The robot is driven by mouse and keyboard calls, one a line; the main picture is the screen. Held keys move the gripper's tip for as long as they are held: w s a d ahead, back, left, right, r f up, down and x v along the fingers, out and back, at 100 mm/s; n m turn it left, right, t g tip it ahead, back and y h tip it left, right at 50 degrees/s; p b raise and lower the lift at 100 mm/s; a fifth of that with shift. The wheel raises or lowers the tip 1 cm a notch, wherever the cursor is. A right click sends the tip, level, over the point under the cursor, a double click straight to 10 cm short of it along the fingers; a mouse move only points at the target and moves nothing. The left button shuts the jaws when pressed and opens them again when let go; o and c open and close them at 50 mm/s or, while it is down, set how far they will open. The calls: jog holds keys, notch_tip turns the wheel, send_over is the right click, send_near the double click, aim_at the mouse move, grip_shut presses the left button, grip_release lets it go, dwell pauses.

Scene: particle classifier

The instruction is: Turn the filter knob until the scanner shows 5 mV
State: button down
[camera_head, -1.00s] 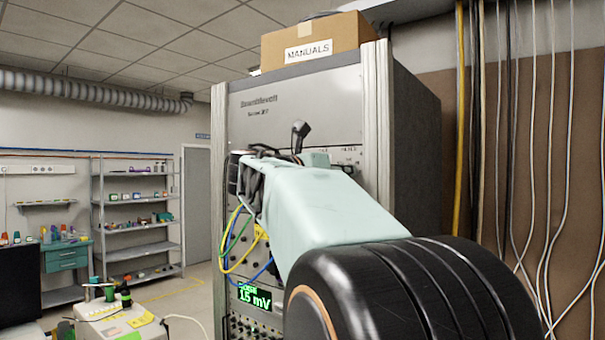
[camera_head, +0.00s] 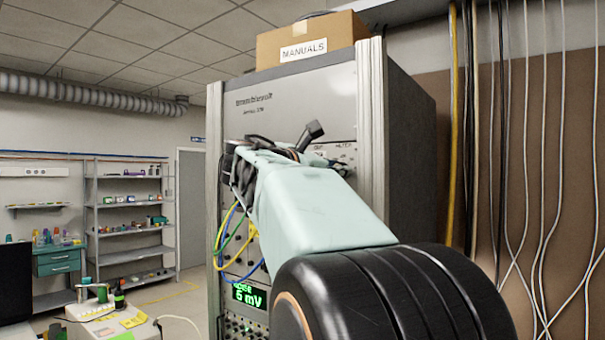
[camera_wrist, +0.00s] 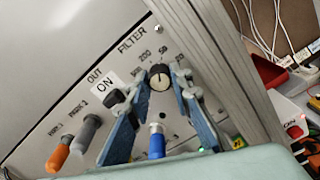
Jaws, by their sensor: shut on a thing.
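The filter knob (camera_wrist: 159,72) is small and dark with a white pointer mark, below the FILTER label on the grey panel in the wrist view. My gripper (camera_wrist: 162,88) has its two blue-padded fingers on either side of this knob, shut on it. In the head view my pale green arm hides the knob and most of the fingers. The scanner display (camera_head: 250,296) glows green at the lower front of the rack and reads a single digit in mV; it looks like 6 or 5, I cannot tell which.
In the wrist view, an orange plug (camera_wrist: 57,158), a grey plug (camera_wrist: 86,132) and a blue plug (camera_wrist: 156,140) stick out near my fingers. Colored cables (camera_head: 236,240) hang beside my arm. A box labelled MANUALS (camera_head: 335,40) sits on top of the rack.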

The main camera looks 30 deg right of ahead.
jog(key=shift+m+b, duration=0.4)
jog(key=shift+m, duration=0.7)
jog(key=c, duration=2)
grip_release()
jog(key=v, duration=1.2)
